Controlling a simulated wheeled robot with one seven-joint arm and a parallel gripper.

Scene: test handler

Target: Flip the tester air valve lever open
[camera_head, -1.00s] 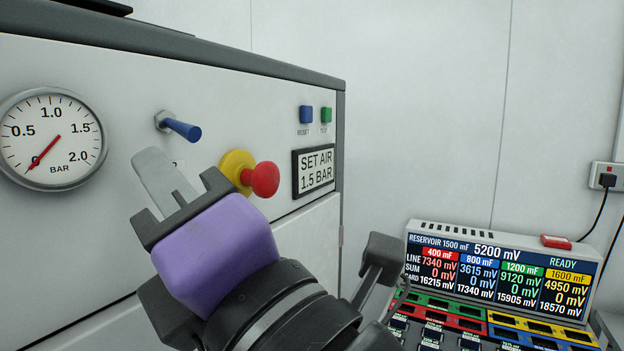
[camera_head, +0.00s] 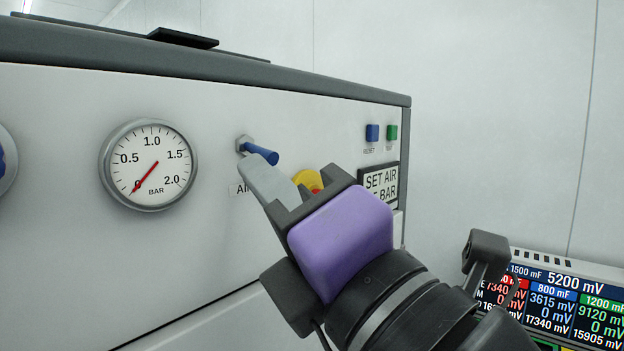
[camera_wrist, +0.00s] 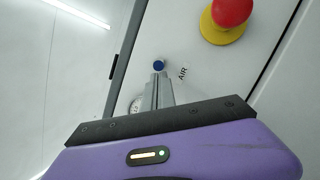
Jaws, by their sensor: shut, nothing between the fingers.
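The air valve lever (camera_head: 262,154) is a blue handle on a metal stem, sticking out from the white tester panel (camera_head: 60,240) and pointing right and slightly down. It also shows end-on as a blue round tip in the wrist view (camera_wrist: 159,65). My gripper (camera_head: 252,170) is shut and empty, its grey fingers together. The fingertips are just below the lever in the head view, and just short of its tip in the wrist view; I cannot tell whether they touch. The pressure gauge (camera_head: 150,165) has its red needle near 0 bar. The AIR label is partly hidden by the fingers.
A red emergency button with a yellow collar (camera_wrist: 231,12) is close to the right of the lever, mostly hidden behind my gripper in the head view. Blue (camera_head: 372,132) and green (camera_head: 391,132) buttons sit further right. A display unit (camera_head: 560,300) stands at lower right.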

